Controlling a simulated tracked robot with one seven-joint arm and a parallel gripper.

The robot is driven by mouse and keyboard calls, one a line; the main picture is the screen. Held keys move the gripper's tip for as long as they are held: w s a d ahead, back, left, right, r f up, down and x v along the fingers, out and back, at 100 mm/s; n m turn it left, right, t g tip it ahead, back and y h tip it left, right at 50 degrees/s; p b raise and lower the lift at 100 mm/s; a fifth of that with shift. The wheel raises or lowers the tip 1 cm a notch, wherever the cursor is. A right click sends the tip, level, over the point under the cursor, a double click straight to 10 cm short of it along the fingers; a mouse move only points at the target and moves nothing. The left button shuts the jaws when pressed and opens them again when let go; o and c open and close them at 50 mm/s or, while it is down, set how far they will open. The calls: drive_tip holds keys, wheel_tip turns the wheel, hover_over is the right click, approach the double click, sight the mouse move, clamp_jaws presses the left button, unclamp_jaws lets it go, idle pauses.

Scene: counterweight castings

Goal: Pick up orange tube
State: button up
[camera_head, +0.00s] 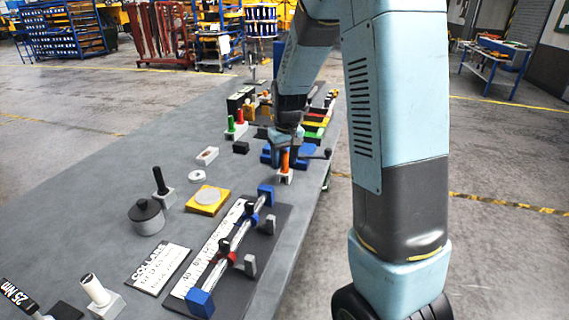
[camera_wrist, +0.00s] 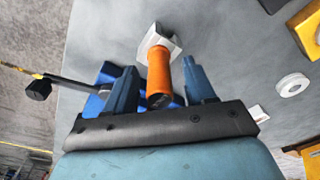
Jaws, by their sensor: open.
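The orange tube (camera_head: 285,161) stands upright in a small white block (camera_head: 285,177) near the right edge of the table, in the head view. In the wrist view the orange tube (camera_wrist: 159,72) rises from the white block (camera_wrist: 160,38) toward the camera. My gripper (camera_wrist: 163,82) is open, with one blue finger on each side of the tube. Gaps show between the fingers and the tube. In the head view my gripper is just behind the tube and its fingers are partly hidden.
A blue fixture (camera_head: 267,155) lies close behind the tube. A black-knobbed rod (camera_wrist: 38,90) sticks out beside my gripper. A small black block (camera_head: 241,147) and a white ring (camera_head: 197,176) are to the left. A long fixture with blue ends (camera_head: 201,303) lies in front.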

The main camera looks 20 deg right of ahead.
clamp_jaws()
idle(0.3)
drive_tip(key=shift+r, duration=0.15)
